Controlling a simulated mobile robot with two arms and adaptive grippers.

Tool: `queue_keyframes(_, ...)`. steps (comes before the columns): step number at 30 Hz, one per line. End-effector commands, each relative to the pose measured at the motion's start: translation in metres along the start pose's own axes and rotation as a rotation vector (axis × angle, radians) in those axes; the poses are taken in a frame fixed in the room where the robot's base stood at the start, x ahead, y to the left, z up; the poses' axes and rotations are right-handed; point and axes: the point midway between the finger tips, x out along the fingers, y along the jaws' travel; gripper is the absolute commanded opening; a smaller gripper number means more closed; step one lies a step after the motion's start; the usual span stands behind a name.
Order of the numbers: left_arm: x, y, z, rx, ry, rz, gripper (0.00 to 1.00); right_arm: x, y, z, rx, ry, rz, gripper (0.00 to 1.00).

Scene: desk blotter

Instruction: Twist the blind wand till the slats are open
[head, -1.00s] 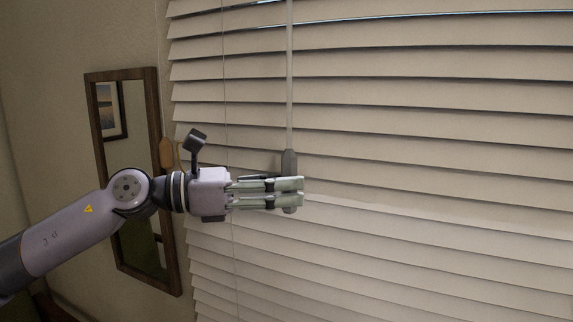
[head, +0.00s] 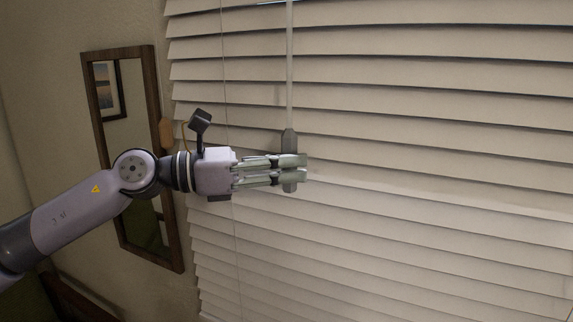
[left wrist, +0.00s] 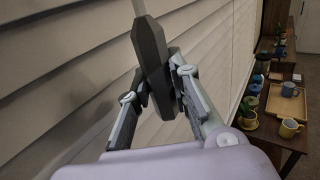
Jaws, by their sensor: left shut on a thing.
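The blind wand (head: 290,75) hangs upright in front of the blind, a thin pale rod with a thick grey handle (head: 289,142) at its lower end. My left gripper (head: 298,170) comes in from the left and is shut on this handle; part of the handle shows above and below the fingers. In the left wrist view the dark handle (left wrist: 152,55) stands between the two fingers. The blind's slats (head: 420,110) are wide and cream-coloured, tilted and overlapping, with hardly any gap between them. My right gripper is not in view.
A wood-framed mirror (head: 88,90) hangs on the wall left of the blind. In the left wrist view, a wooden table (left wrist: 298,138) with pots and a mug (left wrist: 289,129) stands at right.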

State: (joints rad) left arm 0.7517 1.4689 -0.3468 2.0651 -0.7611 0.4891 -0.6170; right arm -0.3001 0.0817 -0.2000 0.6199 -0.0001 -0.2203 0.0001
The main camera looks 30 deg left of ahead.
Motion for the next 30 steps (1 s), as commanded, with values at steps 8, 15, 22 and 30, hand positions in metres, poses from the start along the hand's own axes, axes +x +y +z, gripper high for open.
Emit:
queue_keyframes(8, 0.000, 0.000, 0.000, 0.000, 0.000, 0.000, 0.00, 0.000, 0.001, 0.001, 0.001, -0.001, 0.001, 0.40)
queue_keyframes(15, 0.000, 0.001, 0.000, -0.003, -0.004, -0.049, 0.00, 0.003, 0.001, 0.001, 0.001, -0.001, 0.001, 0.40)
queue_keyframes(22, 0.001, 0.002, 0.002, -0.002, -0.009, -0.192, 0.00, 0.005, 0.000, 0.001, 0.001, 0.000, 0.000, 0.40)
queue_keyframes(30, 0.001, 0.003, 0.004, -0.003, -0.008, -0.405, 0.00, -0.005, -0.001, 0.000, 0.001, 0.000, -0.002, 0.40)
